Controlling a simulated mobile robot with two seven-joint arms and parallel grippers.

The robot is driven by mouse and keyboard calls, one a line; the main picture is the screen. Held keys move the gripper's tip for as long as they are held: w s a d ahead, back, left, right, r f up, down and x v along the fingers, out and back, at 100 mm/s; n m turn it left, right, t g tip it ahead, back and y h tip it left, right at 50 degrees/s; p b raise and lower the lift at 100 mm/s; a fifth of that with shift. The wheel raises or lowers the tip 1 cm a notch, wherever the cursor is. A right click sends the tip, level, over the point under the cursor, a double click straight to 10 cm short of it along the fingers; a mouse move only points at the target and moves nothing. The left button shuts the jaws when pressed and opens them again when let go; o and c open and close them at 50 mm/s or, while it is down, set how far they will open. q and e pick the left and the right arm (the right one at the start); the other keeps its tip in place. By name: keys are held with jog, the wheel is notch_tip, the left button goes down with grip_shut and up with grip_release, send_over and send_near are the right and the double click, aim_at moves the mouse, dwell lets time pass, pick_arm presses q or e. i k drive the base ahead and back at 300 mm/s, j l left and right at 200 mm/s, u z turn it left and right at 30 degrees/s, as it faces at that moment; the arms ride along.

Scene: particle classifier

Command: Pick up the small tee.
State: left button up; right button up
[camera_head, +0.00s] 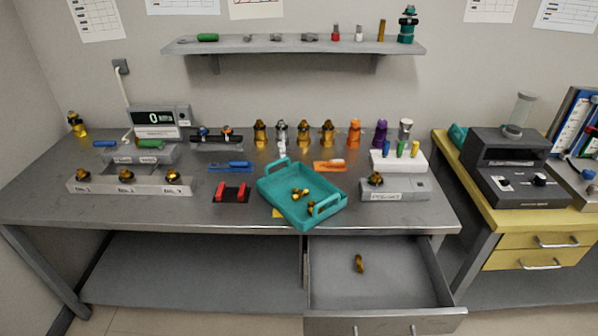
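No label marks the small tee, and I cannot tell for sure which piece it is. A small brass fitting (299,194) lies in the teal tray (275,209), and another brass piece (312,207) lies near the tray's front handle. A small brown-gold piece (359,263) lies alone in the open drawer (405,285) below the table top. The pieces are too small to make out their exact shapes. Neither my left nor my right gripper is in view.
Three brass fittings stand on a labelled grey block (105,186) at left. Several bottle-like fittings (304,133) line the table's back. A red-and-black holder (231,192) sits left of the tray. A grey block (408,190) stands right. The drawer sticks out in front.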

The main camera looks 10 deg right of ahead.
aim_at(298, 194)
jog(key=i+j+z, duration=0.1)
jog(key=i+j, duration=0.15)
jog(key=j, duration=0.15)
jog(key=i+j+z, duration=0.1)
jog(key=j, duration=0.3)
jog(key=i+j+z, duration=0.15)
jog(key=i+j, duration=0.3)
jog(key=i, duration=0.1)
